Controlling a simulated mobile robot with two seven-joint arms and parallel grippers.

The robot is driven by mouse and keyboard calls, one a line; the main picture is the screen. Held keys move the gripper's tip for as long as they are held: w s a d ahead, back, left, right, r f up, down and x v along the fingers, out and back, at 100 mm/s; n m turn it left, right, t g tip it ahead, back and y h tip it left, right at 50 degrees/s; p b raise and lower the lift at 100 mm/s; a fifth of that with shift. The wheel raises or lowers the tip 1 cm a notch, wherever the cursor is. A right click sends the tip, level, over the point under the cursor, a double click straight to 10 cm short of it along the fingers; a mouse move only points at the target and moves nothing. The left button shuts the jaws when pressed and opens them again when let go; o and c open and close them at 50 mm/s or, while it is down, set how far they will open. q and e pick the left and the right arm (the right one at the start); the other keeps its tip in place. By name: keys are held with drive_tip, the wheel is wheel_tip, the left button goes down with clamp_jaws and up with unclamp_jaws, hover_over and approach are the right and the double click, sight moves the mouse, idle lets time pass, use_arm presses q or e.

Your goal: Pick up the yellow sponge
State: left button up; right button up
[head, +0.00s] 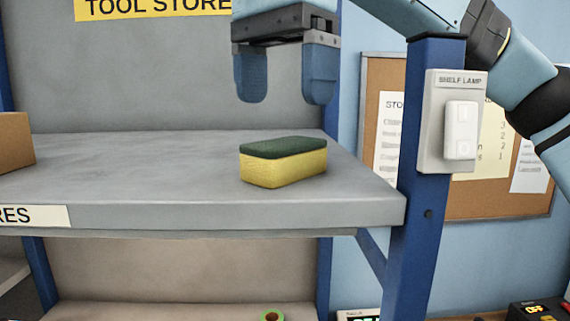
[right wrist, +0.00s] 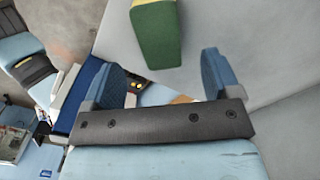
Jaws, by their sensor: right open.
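The yellow sponge (head: 284,168) with a dark green top lies flat on the grey shelf (head: 130,165), near its right end. My right gripper (head: 286,92) is above the sponge in the head view, apart from it, with its fingers pointing down, open and empty. In the right wrist view the sponge (right wrist: 157,32) shows at the top, ahead of and between the two open blue fingers (right wrist: 160,78). My left gripper is not in view.
A blue shelf post (head: 415,190) with a shelf lamp switch (head: 460,130) stands right of the sponge. A brown box (head: 14,142) sits at the shelf's left. The shelf between box and sponge is clear. A small green object (head: 271,315) lies on the lower shelf.

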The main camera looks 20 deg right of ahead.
sight(288, 141)
drive_tip(key=shift+w+f, duration=0.25)
drive_tip(key=shift+f, duration=0.6)
drive_tip(key=shift+s+f, duration=0.15)
drive_tip(key=shift+f, duration=0.1)
drive_tip(key=f, duration=0.2)
drive_tip(key=d+f+p, duration=0.1)
drive_tip(key=f, duration=0.1)
drive_tip(key=shift+f, duration=0.25)
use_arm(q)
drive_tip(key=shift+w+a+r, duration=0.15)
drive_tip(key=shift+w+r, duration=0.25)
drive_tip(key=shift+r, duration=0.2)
use_arm(e)
drive_tip(key=shift+a, duration=0.15)
drive_tip(key=shift+c, duration=1.1)
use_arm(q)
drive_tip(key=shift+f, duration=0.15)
use_arm(e)
drive_tip(key=c, duration=0.8)
drive_tip(key=shift+c, duration=0.2)
